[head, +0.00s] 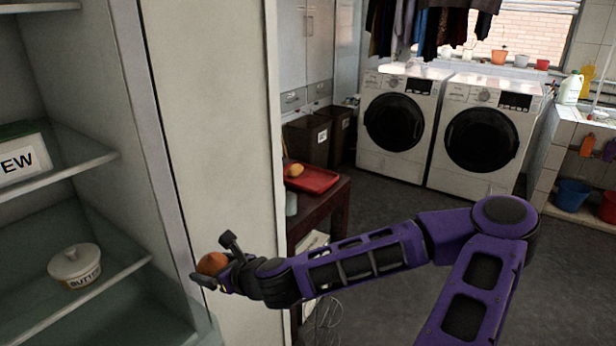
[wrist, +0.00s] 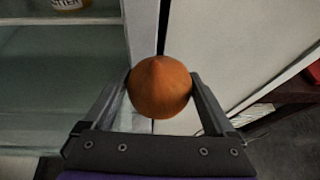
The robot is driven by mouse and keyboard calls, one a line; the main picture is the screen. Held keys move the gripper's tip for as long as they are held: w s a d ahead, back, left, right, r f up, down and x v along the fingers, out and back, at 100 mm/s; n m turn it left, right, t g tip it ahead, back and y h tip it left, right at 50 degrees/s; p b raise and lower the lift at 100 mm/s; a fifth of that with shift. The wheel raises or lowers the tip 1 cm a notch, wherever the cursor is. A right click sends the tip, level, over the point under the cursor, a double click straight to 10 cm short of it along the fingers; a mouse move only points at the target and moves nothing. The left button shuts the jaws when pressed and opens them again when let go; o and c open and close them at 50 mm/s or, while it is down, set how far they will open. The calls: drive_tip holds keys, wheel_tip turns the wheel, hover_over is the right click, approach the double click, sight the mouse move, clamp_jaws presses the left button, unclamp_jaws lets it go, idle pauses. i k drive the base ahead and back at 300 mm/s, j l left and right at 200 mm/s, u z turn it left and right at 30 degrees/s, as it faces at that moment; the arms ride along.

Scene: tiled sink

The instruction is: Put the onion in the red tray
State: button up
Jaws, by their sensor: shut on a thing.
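The onion (head: 212,264) is round and orange-brown. My gripper (wrist: 160,88) is shut on the onion (wrist: 159,86), with one finger on each side of it, in the wrist view. In the head view my gripper is in front of the pale cabinet side panel, holding the onion in the air. The red tray (head: 314,179) lies on a dark red wooden table beyond the panel, up and to the right of my gripper. A yellowish round item (head: 295,170) sits at the tray's left side. The panel hides part of the table.
Shelves at left hold a butter dish (head: 75,266) and a white box (head: 22,163). The tall panel (head: 215,120) stands between the shelves and the table (head: 325,208). Two washing machines (head: 402,120) stand at the back. The floor in the middle is clear.

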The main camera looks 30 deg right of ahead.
sight(316, 182)
drive_tip(key=i+l+z, duration=0.1)
drive_tip(key=l+z, duration=0.3)
drive_tip(key=i+l+z, duration=0.15)
drive_tip(key=z, duration=0.25)
drive_tip(key=i+l+z, duration=0.15)
drive_tip(key=z, duration=0.2)
drive_tip(key=i+l+z, duration=0.2)
drive_tip(key=z, duration=0.2)
drive_tip(key=i+l+z, duration=0.3)
drive_tip(key=i+z, duration=0.35)
drive_tip(key=i, duration=0.15)
drive_tip(key=i+u, duration=0.3)
drive_tip(key=i+l+u, duration=0.3)
drive_tip(key=i, duration=0.15)
drive_tip(key=i+l+u, duration=0.1)
drive_tip(key=u, duration=0.35)
drive_tip(key=i+l+u, duration=0.2)
drive_tip(key=u, duration=0.2)
drive_tip(key=i+l+u, duration=0.25)
drive_tip(key=u, duration=0.2)
drive_tip(key=i+l+u, duration=0.1)
drive_tip(key=l+u, duration=0.65)
drive_tip(key=i+l+u, duration=0.1)
drive_tip(key=l+u, duration=0.25)
